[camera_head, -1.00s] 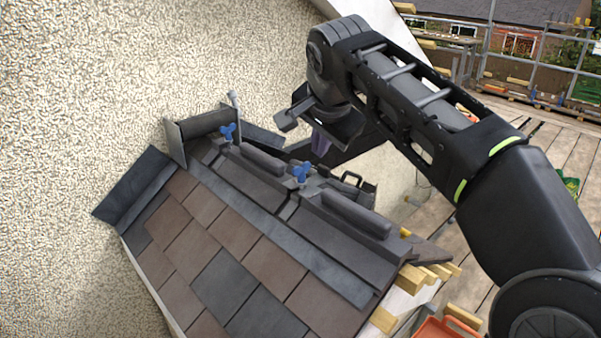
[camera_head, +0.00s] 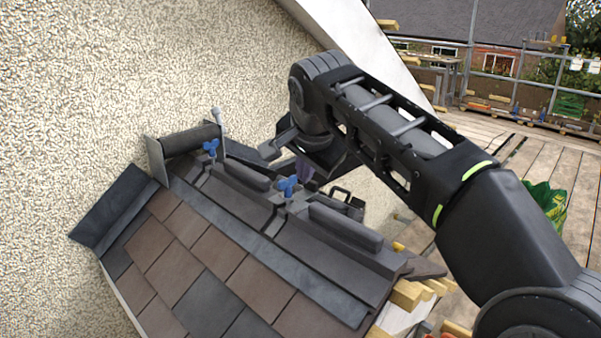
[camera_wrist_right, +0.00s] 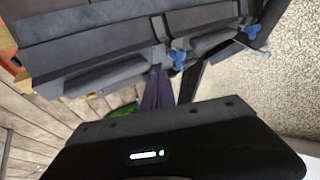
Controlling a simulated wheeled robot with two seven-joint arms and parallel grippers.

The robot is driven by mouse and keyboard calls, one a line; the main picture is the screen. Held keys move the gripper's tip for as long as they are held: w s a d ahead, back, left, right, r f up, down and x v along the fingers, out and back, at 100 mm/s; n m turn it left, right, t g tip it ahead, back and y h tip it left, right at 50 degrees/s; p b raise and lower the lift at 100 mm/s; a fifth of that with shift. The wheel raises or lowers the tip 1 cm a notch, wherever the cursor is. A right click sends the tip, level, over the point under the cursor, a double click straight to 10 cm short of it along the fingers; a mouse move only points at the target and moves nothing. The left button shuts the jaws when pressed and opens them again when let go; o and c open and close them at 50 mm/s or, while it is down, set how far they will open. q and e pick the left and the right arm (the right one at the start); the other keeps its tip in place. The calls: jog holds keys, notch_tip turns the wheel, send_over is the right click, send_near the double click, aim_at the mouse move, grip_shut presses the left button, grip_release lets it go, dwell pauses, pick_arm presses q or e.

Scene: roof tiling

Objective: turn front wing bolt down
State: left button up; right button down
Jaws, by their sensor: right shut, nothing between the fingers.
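Two blue wing bolts stand on the dark ridge of a small tiled roof. The nearer wing bolt (camera_head: 288,187) sits between two ridge pieces; the farther wing bolt (camera_head: 210,148) is closer to the wall. In the right wrist view the nearer wing bolt (camera_wrist_right: 178,58) lies just beside my fingertips, and the farther one (camera_wrist_right: 253,32) is at upper right. My right gripper (camera_head: 303,170) is shut and empty, fingers pointing down just behind the nearer bolt. I cannot tell whether they touch it. My left gripper is not in view.
The dark ridge (camera_head: 345,225) has raised rolls beside the bolts. A grey post (camera_head: 217,120) stands beside the farther bolt. A pebbled wall (camera_head: 80,90) rises at left. Wooden decking (camera_head: 505,190) with scaffolding lies at right.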

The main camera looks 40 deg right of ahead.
send_near(288, 192)
notch_tip(288, 192, down, 3)
jog(key=s+d, duration=0.2)
jog(key=w+p, duration=0.2)
jog(key=w, duration=0.1)
jog(key=shift+w+a+f, duration=0.1)
jog(key=shift+w+f, duration=0.2)
jog(key=shift+f, duration=0.1)
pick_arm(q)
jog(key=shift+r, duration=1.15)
pick_arm(e)
jog(key=shift+w+f, duration=0.1)
jog(key=shift+w, duration=0.4)
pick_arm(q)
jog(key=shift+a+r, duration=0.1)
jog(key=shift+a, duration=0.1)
pick_arm(e)
jog(key=shift+a, duration=0.2)
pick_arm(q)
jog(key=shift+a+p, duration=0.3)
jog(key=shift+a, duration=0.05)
pick_arm(e)
jog(key=shift+w+d+m, duration=0.1)
jog(key=shift+m, duration=0.3)
